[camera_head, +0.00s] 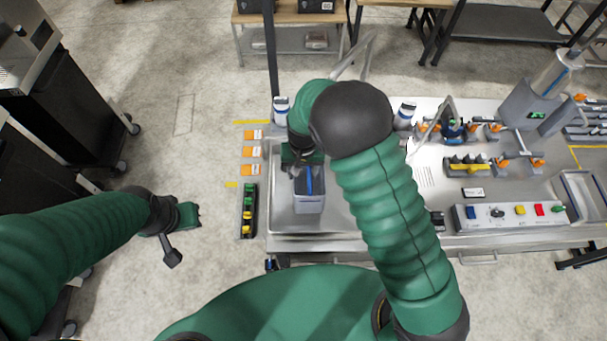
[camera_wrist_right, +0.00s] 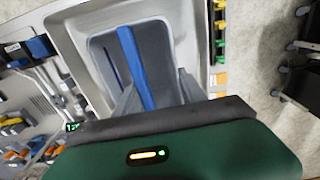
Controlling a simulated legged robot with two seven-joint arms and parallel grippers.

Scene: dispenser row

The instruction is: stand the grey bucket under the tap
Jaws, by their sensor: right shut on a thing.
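The grey bucket (camera_head: 308,203) is in or just over the metal sink (camera_head: 342,222), at the sink's left side; I cannot tell whether it touches the floor. It looks upright, with a blue bar across its top. My right gripper (camera_head: 306,172) is shut on the bucket at its top. The wrist view shows the bucket (camera_wrist_right: 103,62) inside the sink's rim, with the blue bar between my fingers (camera_wrist_right: 155,97). The bent grey pipe of the tap (camera_head: 369,55) shows behind my right arm; its outlet is hidden. My left gripper (camera_head: 194,215) is empty, away from the bench.
Orange-labelled blocks (camera_head: 253,152) and a dark strip of coloured pieces (camera_head: 249,210) lie left of the sink. A control box with buttons (camera_head: 510,213) and fittings (camera_head: 470,163) crowd the bench's right side. White-and-blue bottles (camera_head: 281,108) stand behind the sink.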

